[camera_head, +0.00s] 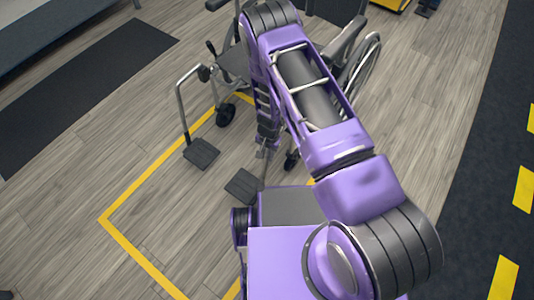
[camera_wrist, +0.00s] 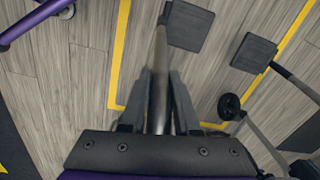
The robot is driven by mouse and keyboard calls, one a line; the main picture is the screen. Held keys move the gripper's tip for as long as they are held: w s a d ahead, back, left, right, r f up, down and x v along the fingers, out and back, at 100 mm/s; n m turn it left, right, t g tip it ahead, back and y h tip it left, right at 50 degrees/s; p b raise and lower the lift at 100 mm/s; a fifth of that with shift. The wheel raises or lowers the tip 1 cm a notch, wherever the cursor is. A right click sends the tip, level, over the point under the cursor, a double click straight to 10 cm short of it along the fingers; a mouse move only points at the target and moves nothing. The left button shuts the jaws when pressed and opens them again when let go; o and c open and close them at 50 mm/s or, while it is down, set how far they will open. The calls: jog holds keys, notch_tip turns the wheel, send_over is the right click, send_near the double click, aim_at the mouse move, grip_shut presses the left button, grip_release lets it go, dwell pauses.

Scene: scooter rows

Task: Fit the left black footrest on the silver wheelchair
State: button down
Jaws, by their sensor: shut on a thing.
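The silver wheelchair (camera_head: 345,45) stands at the back, partly hidden behind my arm. One footrest with a black plate (camera_head: 201,153) hangs from its frame on the picture's left; that plate also shows in the wrist view (camera_wrist: 253,53). My gripper (camera_wrist: 160,95) is shut on the tube of the other black footrest (camera_wrist: 160,60), whose plate (camera_wrist: 188,25) lies beyond the fingers. In the head view this footrest's plate (camera_head: 242,185) shows left of my arm, near the wheelchair's front. Whether its upper end touches the chair frame is hidden.
A caster wheel (camera_head: 226,114) and chair frame lie close to my gripper; the caster also shows in the wrist view (camera_wrist: 229,106). A yellow floor line (camera_head: 150,182) surrounds the area. A dark mat (camera_head: 85,85) lies at left. The wooden floor at front left is clear.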

jog(key=c, duration=0.6)
grip_release()
jog(key=shift+o, duration=0.2)
jog(key=shift+r, duration=0.1)
notch_tip(320, 180, up, 17)
jog(key=p, duration=0.3)
jog(key=shift+d+r, duration=0.15)
jog(key=shift+d, duration=0.25)
